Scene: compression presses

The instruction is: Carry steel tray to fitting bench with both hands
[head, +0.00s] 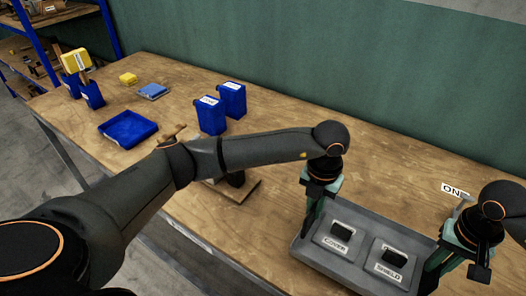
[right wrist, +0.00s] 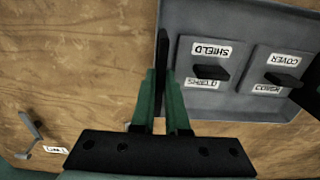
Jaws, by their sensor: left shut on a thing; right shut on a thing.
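The grey steel tray (head: 312,256) is at the lower right of the head view, over the wooden bench (head: 270,160). It holds a block labelled COVER (head: 338,236) and one labelled SHIELD (head: 392,262). My left gripper (head: 309,222) is shut on the tray's left end. My right gripper (head: 435,270) is shut on its right end. In the right wrist view, the green fingers of my right gripper (right wrist: 165,105) straddle the tray wall, and the tray (right wrist: 215,18) shows both labelled blocks. I cannot tell whether the tray touches the bench.
Two blue bins (head: 211,115) (head: 232,99) stand mid-bench. A green wall (head: 300,55) backs the bench.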

